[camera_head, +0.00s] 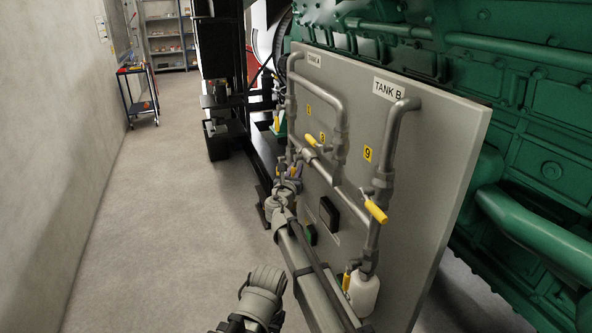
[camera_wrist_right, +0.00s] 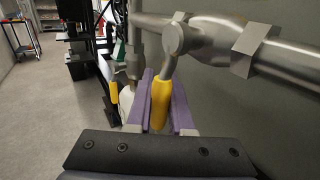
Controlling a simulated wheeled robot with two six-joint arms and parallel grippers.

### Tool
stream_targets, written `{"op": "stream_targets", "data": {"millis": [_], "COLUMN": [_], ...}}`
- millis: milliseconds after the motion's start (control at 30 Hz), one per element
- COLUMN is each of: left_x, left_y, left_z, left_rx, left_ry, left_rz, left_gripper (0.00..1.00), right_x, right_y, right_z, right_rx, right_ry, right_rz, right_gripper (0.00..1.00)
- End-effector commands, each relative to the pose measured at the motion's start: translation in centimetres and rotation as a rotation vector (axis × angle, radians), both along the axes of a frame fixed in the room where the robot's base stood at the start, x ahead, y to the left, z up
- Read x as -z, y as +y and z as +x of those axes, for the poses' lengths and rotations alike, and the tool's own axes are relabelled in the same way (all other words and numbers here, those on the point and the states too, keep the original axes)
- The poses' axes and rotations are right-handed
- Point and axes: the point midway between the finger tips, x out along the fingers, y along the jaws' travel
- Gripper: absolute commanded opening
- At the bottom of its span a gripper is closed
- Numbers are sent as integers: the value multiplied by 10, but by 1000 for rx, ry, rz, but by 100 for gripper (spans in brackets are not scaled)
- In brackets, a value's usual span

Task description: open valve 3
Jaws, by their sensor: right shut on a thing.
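The grey panel (camera_head: 440,150) carries grey pipes with yellow-handled valves, below the labels TANK A (camera_head: 314,60) and TANK B (camera_head: 389,89). Small yellow number tags mark the valves; one reads 9 (camera_head: 367,153), the others are too small to read surely. My right gripper (camera_head: 288,171) is at the panel's lower left. In the right wrist view its purple fingers (camera_wrist_right: 160,110) are shut around a yellow valve handle (camera_wrist_right: 161,101), which hangs down from its grey valve body (camera_wrist_right: 177,38). The gripper hides this handle in the head view, and its number is not readable. My left gripper is not in view.
Two other yellow handles show, at the middle pipe (camera_head: 311,141) and under tag 9 (camera_head: 376,211). A white bottle (camera_head: 363,293) hangs low at the panel. A green engine (camera_head: 540,160) stands behind. Open floor (camera_head: 170,220) lies left, with a cart (camera_head: 138,97) farther off.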

Motion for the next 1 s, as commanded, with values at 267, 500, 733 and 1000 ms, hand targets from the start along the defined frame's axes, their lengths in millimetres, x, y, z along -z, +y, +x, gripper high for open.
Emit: {"op": "stream_targets", "data": {"millis": [267,500,733,1000], "left_x": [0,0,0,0], "left_y": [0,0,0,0], "left_z": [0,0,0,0], "left_rx": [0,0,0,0], "left_ry": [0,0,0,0], "left_rz": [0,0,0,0], "left_gripper": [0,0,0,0], "right_x": [0,0,0,0], "right_y": [0,0,0,0], "right_z": [0,0,0,0], "right_rx": [0,0,0,0], "right_ry": [0,0,0,0], "right_rz": [0,0,0,0], "right_gripper": [0,0,0,0]}}
